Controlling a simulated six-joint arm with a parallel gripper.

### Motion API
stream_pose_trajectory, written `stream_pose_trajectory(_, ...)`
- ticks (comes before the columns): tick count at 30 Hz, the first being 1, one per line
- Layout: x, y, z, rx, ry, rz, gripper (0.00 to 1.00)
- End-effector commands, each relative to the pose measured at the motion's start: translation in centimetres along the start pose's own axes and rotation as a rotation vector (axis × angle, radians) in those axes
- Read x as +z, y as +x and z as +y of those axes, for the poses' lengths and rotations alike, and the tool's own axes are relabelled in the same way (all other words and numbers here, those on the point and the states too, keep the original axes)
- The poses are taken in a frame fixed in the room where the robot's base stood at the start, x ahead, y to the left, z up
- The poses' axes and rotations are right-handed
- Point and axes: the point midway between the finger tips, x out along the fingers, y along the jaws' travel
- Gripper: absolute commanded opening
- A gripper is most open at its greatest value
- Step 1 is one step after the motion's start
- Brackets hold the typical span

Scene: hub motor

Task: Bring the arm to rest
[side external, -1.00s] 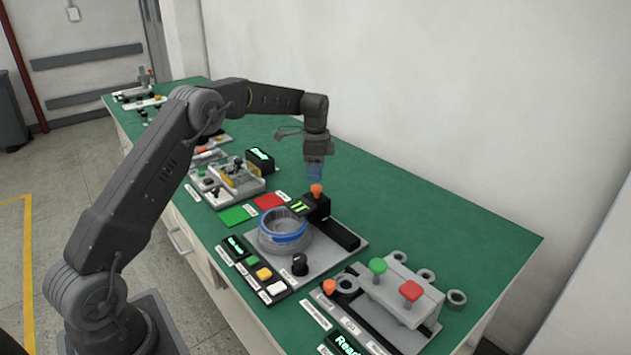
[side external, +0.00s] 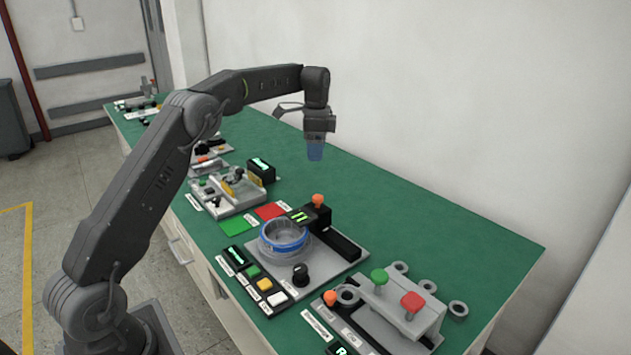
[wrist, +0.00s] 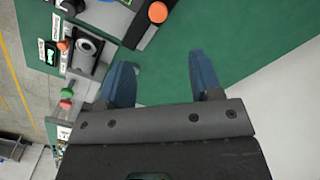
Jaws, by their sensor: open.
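My gripper (side external: 315,152) hangs pointing down above the green table (side external: 420,215), clear of everything below it. In the wrist view its two blue fingers (wrist: 165,85) are spread apart with only bare green table between them. The hub motor station (side external: 345,258) stands on the table below and in front of my gripper. A round clear housing with a blue ring (side external: 284,236) sits on that station, and a black block with an orange knob (side external: 317,200) stands behind it.
A fixture with green and red knobs (side external: 402,300) and several grey rings stands at the front right. Another station (side external: 230,190) stands to the left, beside green (side external: 237,220) and red (side external: 270,211) pads. The table's back right is bare beside the wall.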

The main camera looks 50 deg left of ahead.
Motion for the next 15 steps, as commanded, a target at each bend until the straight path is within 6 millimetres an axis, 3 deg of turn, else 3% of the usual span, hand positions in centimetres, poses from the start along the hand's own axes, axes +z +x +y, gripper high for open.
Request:
stream_pose_trajectory(4, -0.3, -1.2, 1.0, -0.015, -0.019, 0.008, 0.59)
stream_pose_trajectory(7, -0.6, -3.5, 3.1, -0.043, -0.064, 0.024, 0.59)
stream_pose_trajectory(15, -0.2, -9.6, 13.2, -0.132, -0.257, 0.108, 0.59)
